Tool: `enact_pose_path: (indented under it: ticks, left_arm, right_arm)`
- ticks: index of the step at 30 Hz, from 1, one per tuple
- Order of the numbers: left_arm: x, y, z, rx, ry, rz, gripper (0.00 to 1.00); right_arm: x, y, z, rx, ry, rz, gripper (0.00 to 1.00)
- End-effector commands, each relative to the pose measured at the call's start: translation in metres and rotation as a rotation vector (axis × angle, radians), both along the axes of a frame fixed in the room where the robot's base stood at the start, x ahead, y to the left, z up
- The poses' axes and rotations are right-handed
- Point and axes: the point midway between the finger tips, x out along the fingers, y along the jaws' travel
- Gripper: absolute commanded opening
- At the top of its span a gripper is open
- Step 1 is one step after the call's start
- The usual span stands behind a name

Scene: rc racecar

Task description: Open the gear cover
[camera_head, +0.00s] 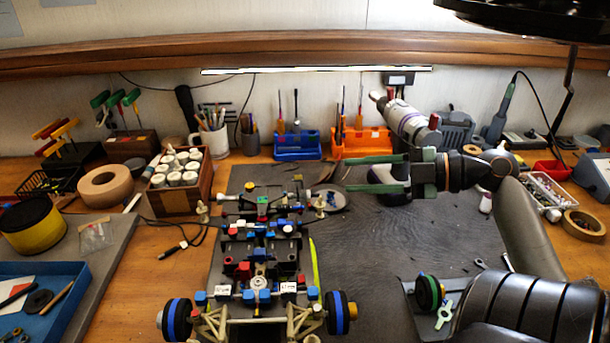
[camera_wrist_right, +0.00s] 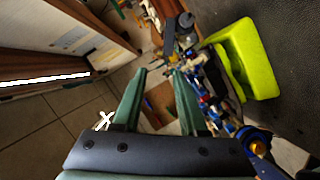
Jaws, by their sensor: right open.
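The RC car chassis (camera_head: 258,262) lies on the dark mat, its black wheels with blue rings toward me. It has red, blue and white parts on a dark frame. I cannot pick out the gear cover for certain among these parts. My right gripper (camera_head: 347,174) is open and empty, its green fingers pointing left, to the right of the chassis's far end. In the right wrist view the gripper (camera_wrist_right: 160,72) shows parted fingers with nothing held between them. Blue and red parts (camera_wrist_right: 205,95) show beside its right finger. My left gripper is not in view.
A yellow-green piece (camera_wrist_right: 245,60) looms close at the right in the wrist view. A wooden box of white jars (camera_head: 178,185), a blue holder (camera_head: 297,147) and an orange holder (camera_head: 364,144) stand behind. The mat (camera_head: 400,245) is mostly bare right of the chassis.

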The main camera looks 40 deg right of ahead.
Motion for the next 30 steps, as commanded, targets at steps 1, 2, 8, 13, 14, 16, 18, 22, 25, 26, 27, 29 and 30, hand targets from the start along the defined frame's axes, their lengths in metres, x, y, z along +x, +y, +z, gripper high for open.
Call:
enact_pose_path:
  ticks: [1, 2, 8, 13, 14, 16, 18, 22, 25, 26, 27, 29, 30]
  left_arm:
    - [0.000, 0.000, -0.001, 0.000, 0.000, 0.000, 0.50]
    - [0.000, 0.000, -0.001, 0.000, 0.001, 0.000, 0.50]
    - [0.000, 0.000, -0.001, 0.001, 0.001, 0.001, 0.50]
    - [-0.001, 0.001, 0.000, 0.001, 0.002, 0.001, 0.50]
    - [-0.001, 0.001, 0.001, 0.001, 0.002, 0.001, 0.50]
    - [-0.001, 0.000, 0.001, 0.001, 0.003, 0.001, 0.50]
    - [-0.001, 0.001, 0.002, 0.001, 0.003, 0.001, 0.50]
    - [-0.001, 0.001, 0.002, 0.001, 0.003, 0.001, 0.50]
    - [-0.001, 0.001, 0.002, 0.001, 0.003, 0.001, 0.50]
    - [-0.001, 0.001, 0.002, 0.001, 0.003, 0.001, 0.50]
    - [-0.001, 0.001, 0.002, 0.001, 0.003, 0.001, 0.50]
    - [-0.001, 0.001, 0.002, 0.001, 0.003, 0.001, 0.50]
    - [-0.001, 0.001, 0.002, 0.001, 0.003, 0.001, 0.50]
  right_arm:
    - [0.008, 0.006, -0.003, -0.002, 0.002, 0.005, 0.42]
    - [0.013, 0.008, -0.004, -0.003, 0.002, 0.005, 0.42]
    - [0.044, 0.028, -0.012, -0.003, 0.002, 0.005, 0.42]
    - [0.066, 0.041, -0.017, -0.003, 0.002, 0.003, 0.42]
    - [0.069, 0.042, -0.018, -0.001, 0.000, 0.003, 0.42]
    - [0.075, 0.046, -0.019, -0.001, 0.001, 0.002, 0.42]
    - [0.079, 0.048, -0.021, -0.001, 0.001, 0.002, 0.42]
    - [0.084, 0.051, -0.022, 0.000, 0.000, 0.001, 0.42]
    - [0.085, 0.051, -0.023, -0.001, 0.000, 0.001, 0.42]
    - [0.085, 0.051, -0.023, -0.001, 0.000, 0.001, 0.42]
    - [0.085, 0.051, -0.023, 0.000, 0.000, 0.000, 0.42]
    - [0.085, 0.051, -0.023, 0.000, 0.000, 0.000, 0.42]
    - [0.085, 0.051, -0.023, 0.000, 0.000, 0.000, 0.42]
